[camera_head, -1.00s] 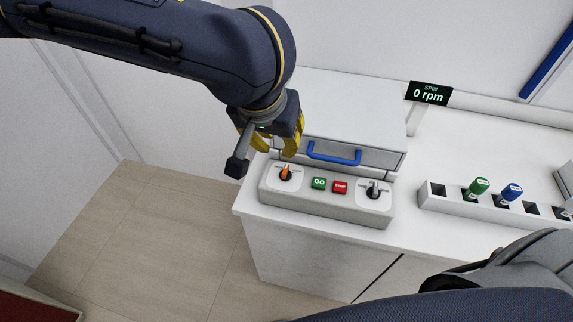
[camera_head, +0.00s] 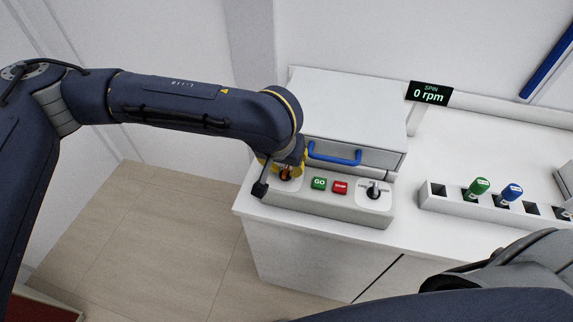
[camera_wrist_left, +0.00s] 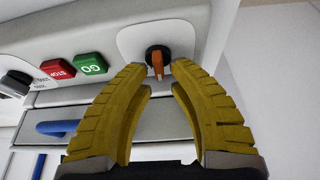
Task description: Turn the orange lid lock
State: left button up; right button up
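The orange lid lock (camera_wrist_left: 157,62) is a small orange knob on a black round base, set in a white plate at the left end of the machine's front panel. In the head view it (camera_head: 286,175) is partly covered by my left gripper (camera_head: 284,172). In the left wrist view the two yellow fingers of my left gripper (camera_wrist_left: 159,75) are open, with the tips near the knob, one on each side. I cannot tell whether they touch it. My right gripper does not show; only part of my right arm is at the lower right.
Green GO (camera_head: 319,184) and red STOP (camera_head: 340,187) buttons sit right of the lock, then a black-and-grey knob (camera_head: 373,190). A display (camera_head: 430,93) reads 0 rpm. A rack (camera_head: 450,203) holding green and blue-capped tubes stands right.

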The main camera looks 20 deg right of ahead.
pick_arm(q)
jog(key=shift+w+d+f, duration=0.1)
jog(key=shift+w+f, duration=0.05)
jog(key=shift+f, duration=0.35)
grip_shut()
